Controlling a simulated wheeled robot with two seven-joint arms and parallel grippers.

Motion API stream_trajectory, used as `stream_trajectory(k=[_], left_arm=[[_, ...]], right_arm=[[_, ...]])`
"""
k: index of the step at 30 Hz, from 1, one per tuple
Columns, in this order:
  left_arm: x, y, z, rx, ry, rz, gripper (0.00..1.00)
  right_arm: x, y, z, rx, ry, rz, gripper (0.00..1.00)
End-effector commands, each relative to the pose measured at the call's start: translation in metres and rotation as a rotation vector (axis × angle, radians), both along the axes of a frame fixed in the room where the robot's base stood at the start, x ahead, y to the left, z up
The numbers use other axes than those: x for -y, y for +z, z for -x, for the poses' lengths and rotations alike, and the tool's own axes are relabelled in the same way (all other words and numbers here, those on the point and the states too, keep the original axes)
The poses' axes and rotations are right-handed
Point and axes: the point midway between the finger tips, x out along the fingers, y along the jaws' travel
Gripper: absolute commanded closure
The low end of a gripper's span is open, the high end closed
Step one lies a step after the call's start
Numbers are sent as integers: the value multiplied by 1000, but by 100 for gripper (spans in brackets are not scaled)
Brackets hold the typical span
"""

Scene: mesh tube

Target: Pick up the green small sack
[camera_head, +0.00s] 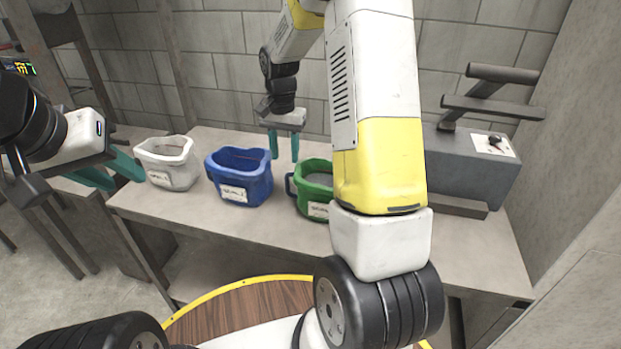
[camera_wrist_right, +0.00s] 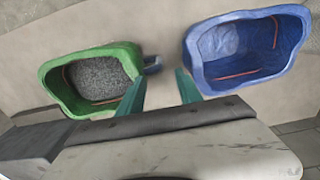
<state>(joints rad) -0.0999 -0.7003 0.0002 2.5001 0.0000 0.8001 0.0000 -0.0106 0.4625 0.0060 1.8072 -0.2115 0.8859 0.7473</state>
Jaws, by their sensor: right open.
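The green small sack (camera_head: 316,186) stands on the table, partly hidden behind my right arm. It has a white label and a dark handle (camera_head: 289,185) on its left side. In the right wrist view the green sack (camera_wrist_right: 62,78) is at upper left, with grey granular material inside. My right gripper (camera_head: 284,160) is open and empty, above and behind the gap between the blue and green sacks. In the right wrist view, the handle (camera_wrist_right: 152,65) shows just beyond the teal fingertips (camera_wrist_right: 158,77), with no contact visible. My left gripper (camera_head: 125,183) is open and empty at the left.
A blue sack (camera_head: 240,190) stands left of the green one and also shows in the right wrist view (camera_wrist_right: 290,55). A white sack (camera_head: 168,172) stands further left. A grey machine (camera_head: 460,165) with bars is at the right. The table's front (camera_head: 400,262) is bare.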

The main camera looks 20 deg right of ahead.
Motion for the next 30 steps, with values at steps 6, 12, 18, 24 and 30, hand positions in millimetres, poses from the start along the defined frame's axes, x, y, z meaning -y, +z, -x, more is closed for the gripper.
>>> stream_trajectory(k=[6,12,18,24,30], left_arm=[[0,0,0,0,0,0,64],[0,0,0,0,0,0,64],[0,0,0,0,0,0,64],[0,0,0,0,0,0,64],[0,0,0,0,0,0,64]], right_arm=[[0,-38,1,-3,0,-1,58],[0,-52,1,-2,2,-1,58],[0,-81,2,-4,1,-1,58],[0,-100,1,-1,2,-1,58],[0,-101,1,1,2,-1,58]])
